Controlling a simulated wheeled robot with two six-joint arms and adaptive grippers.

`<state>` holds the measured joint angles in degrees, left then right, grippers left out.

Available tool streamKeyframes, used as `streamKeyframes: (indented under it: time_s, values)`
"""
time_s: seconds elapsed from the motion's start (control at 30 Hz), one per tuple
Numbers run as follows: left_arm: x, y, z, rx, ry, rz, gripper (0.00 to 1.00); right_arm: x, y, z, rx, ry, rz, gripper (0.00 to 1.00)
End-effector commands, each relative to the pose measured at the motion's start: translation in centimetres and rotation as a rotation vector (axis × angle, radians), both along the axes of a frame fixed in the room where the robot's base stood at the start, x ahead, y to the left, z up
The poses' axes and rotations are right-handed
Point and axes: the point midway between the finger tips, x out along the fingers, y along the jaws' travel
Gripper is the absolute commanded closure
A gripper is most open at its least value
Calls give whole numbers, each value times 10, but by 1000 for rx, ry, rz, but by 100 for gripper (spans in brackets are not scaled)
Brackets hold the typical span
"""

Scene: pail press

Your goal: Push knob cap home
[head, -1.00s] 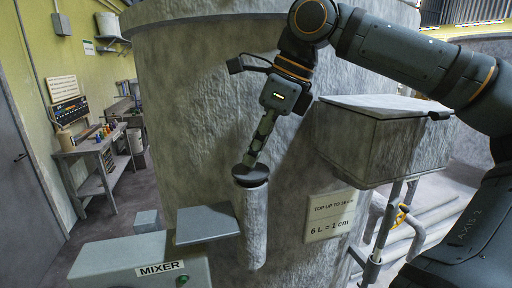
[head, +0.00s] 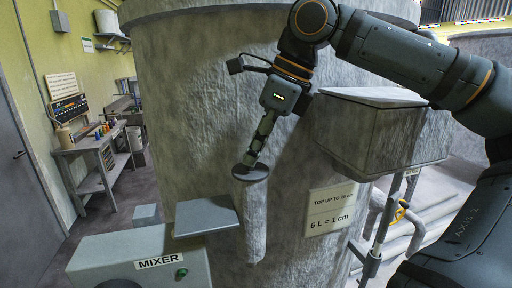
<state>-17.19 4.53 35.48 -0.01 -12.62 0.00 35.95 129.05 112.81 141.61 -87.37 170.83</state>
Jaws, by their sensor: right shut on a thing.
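My right gripper (head: 252,160) comes down from the upper right and is shut, fingers pointing down and slightly left. Its fingertips hold the dark round knob cap (head: 243,175), a flat disc. The cap sits right over the top of the upright grey tube (head: 256,225) on the tank's side, and no gap shows between them. The underside of the cap and the tube's mouth are hidden. My left gripper is not in view.
The large rough grey tank (head: 190,110) fills the middle. A grey box (head: 375,140) juts out right of my gripper, above a sign (head: 330,210). A flat grey plate (head: 206,218) and the MIXER box (head: 110,255) stand lower left.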

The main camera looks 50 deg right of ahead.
Motion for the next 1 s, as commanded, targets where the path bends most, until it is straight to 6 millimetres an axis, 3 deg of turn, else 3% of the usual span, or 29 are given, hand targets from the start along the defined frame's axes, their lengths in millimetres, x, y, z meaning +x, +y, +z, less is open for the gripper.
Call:
streamKeyframes:
  time_s: [0.23, 0.27, 0.43, 0.73, 0.9, 0.97, 1.0]
  values:
    - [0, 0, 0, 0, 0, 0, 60, 0, 1, -1, 1, 3, 2, 100]
    - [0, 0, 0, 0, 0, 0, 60, 0, 1, -1, 1, 3, 2, 75]
    - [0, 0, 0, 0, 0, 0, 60, 0, 1, -1, 1, 3, 2, 52]
    - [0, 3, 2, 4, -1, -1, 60, 0, 0, 1, 1, 2, 2, 52]
    - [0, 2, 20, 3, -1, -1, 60, 0, 0, 22, 0, 2, -1, 52]
    - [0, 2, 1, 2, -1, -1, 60, 0, 1, 10, -3, 4, -5, 52]
    - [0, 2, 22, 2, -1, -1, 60, -1, 1, 33, -1, 2, -1, 52]
